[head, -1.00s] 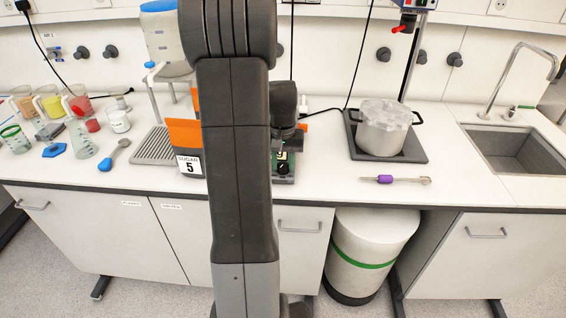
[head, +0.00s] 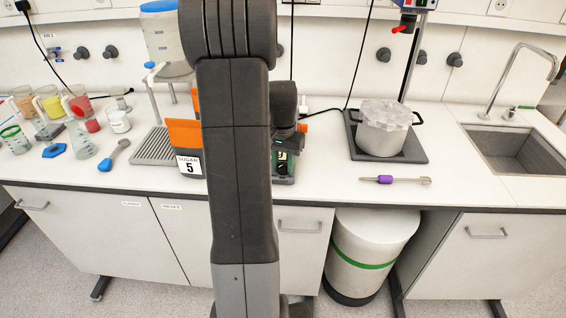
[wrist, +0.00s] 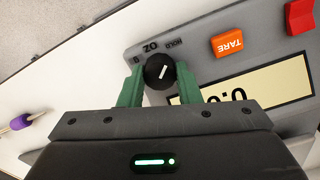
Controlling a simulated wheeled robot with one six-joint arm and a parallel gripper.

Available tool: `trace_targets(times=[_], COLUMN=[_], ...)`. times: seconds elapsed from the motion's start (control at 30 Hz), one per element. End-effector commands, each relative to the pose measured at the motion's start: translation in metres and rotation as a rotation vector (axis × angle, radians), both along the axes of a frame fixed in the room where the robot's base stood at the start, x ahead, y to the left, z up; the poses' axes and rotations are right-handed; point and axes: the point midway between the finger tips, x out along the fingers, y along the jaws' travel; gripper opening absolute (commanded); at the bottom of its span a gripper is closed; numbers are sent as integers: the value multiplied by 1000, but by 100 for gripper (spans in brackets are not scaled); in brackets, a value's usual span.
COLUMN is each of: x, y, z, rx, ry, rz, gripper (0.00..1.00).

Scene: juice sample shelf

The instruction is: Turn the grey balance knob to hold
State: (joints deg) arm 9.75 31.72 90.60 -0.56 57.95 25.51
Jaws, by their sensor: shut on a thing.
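The balance (wrist: 207,65) is a grey-cased unit with a display. Its knob (wrist: 157,73) looks black in the wrist view, with a white pointer line slanting up and slightly right, roughly toward the HOLD mark (wrist: 173,43). Other marks sit to the left of HOLD on the panel. The green fingers of my gripper (wrist: 159,80) are on either side of the knob, shut on it. In the head view my gripper (head: 283,163) is at the balance's front, largely behind my arm, and the knob is hidden there.
An orange TARE button (wrist: 228,43) and a red switch (wrist: 300,16) are right of the knob. Orange panels (head: 185,134) flank the balance. A purple-handled tool (head: 385,180) lies on the counter to the right, before a pot (head: 382,130).

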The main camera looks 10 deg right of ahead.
Motion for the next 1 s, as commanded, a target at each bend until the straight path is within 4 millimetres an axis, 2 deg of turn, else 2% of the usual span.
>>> trace_targets(times=[0.1,0.13,0.17,0.2,0.47,0.57,0.67,1.0], x=[1,1,1,1,1,1,1,2], y=[0,0,0,0,0,0,0,0], z=[2,2,2,2,1,7,21,98], rx=[-2,-2,-1,-1,0,-1,-1,-2], ry=[-5,-5,-5,-5,-2,-4,-5,-8], rz=[0,0,0,0,1,1,1,1], gripper=[8,32,38,40,40,40,40,40])
